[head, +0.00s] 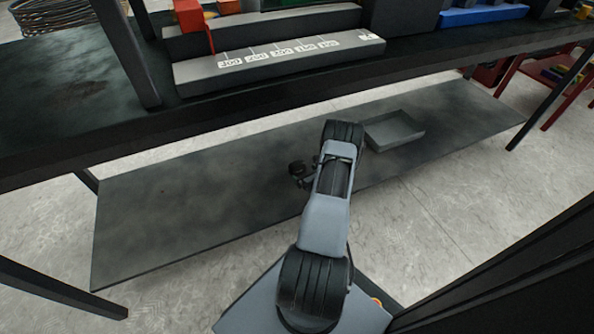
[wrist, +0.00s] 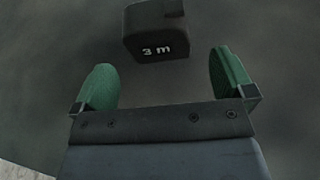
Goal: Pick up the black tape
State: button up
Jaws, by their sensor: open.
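The black tape (wrist: 155,42) is a dark block marked "3 m" on a dark grey surface. In the wrist view it is at the top centre, its upper part cut by the frame edge. My gripper (wrist: 163,66) is open, with one green finger on each side. The tape is just beyond the fingertips and roughly centred between them, with nothing held. In the head view my arm reaches over the lower shelf (head: 200,205), and I cannot make out the tape or the gripper fingers there.
A grey open tray (head: 395,130) sits on the lower shelf, right of my arm. Above is a dark workbench (head: 75,95) with a grey block (head: 280,62) bearing number labels, and a red part (head: 190,20). Bench legs stand at the left and right. The shelf's left part is clear.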

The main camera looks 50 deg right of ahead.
aim_at(300, 170)
jog(key=shift+b+x, duration=1.5)
jog(key=shift+x, duration=1.4)
jog(key=shift+c, duration=0.5)
jog(key=c, duration=0.9)
jog(key=shift+c, duration=0.4)
jog(key=shift+r, duration=0.15)
